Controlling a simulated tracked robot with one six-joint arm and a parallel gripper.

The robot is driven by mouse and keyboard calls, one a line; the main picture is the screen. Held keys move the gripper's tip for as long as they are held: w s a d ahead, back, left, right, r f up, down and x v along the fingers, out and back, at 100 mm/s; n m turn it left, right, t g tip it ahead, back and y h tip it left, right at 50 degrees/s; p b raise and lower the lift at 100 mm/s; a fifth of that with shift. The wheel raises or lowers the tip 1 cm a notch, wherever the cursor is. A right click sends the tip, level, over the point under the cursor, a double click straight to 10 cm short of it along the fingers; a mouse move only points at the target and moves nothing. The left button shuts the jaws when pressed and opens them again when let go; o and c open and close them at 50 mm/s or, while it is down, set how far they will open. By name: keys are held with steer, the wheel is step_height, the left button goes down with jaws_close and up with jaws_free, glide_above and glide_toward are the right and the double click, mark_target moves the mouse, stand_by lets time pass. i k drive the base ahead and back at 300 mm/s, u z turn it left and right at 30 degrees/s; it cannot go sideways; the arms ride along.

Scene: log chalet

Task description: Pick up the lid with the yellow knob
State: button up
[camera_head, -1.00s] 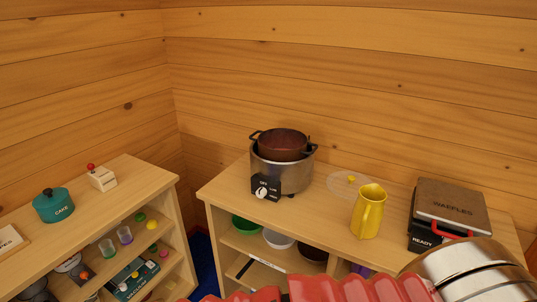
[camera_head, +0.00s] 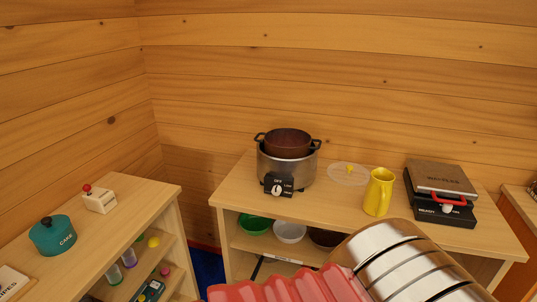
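The lid (camera_head: 340,176) is a flat, clear round disc with a small yellow knob (camera_head: 349,169) in its middle. It lies on the light wooden counter (camera_head: 240,193), between the pot on the left and the yellow jug on the right. The jug stands slightly nearer and close to the lid's right edge. Parts of my own arm, red ridged and silver banded, cross the bottom of the view, nearer than the counter. My gripper's fingertips do not show.
A brown pot (camera_head: 287,143) sits in a silver cooker (camera_head: 287,170) with a black dial box. The yellow jug (camera_head: 378,192) and a waffle maker (camera_head: 440,180) stand to the right. A left shelf unit (camera_head: 130,205) holds a teal canister (camera_head: 52,235). Bowls sit below the counter.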

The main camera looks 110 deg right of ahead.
mark_target(350, 173)
steer(key=u, duration=0.2)
steer(key=i, duration=0.35)
steer(key=z, duration=4.5)
steer(key=i, duration=0.15)
steer(key=u, duration=0.2)
